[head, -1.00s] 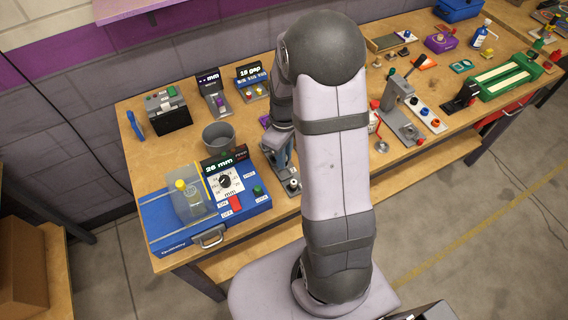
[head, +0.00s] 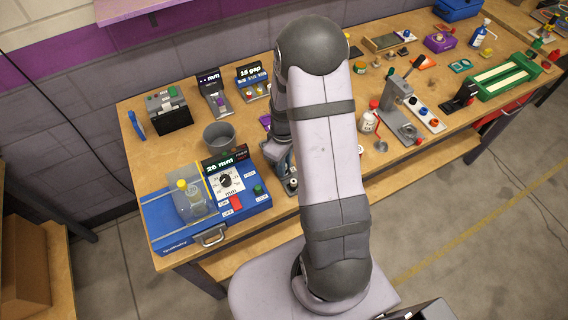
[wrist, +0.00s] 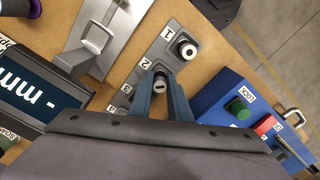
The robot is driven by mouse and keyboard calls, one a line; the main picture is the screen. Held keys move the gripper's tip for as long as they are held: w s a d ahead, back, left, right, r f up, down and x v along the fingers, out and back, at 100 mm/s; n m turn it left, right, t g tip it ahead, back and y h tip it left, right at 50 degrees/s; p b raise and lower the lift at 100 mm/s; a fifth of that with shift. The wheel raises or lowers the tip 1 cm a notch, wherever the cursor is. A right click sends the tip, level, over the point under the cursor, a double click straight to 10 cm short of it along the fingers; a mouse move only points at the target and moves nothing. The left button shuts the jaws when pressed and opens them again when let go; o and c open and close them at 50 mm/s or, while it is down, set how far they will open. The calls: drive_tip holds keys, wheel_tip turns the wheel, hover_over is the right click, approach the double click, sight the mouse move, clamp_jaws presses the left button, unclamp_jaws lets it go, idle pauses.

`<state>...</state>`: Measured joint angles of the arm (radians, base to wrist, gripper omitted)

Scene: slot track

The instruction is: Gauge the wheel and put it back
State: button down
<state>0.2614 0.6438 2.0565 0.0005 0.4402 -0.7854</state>
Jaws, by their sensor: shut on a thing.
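My gripper (wrist: 161,82) has blue fingers and is shut on a small dark grey piece (wrist: 160,86) with a pale centre, which may be the wheel. It is at the grey numbered rack (wrist: 203,63), beside the label 2. I cannot tell whether the piece is seated or raised. A white-topped round piece (wrist: 185,48) sits by label 1. A dark display reading "- mm" (wrist: 45,88) stands left in the wrist view, beside a silver track (wrist: 112,30). In the head view, the rack (head: 291,187) is partly hidden by my arm.
A blue unit (head: 176,236) with a dial, red switch and green LOCK button stands front left; it shows in the wrist view (wrist: 224,92). A grey cup (head: 219,137) stands behind it.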

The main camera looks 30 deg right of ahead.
drive_tip(key=shift+f, duration=0.1)
drive_tip(key=shift+f, duration=0.15)
drive_tip(key=c, duration=1.7)
unclamp_jaws()
drive_tip(key=shift+o, duration=0.2)
wheel_tip(320, 180, up, 12)
drive_tip(key=r+b, duration=0.1)
drive_tip(key=b, duration=0.2)
drive_tip(key=s+a+f+m, duration=0.2)
drive_tip(key=s+a+m, duration=0.4)
drive_tip(key=s+a, duration=0.3)
drive_tip(key=s, duration=0.4)
drive_tip(key=shift+s+a, duration=0.25)
drive_tip(key=shift+s, duration=0.05)
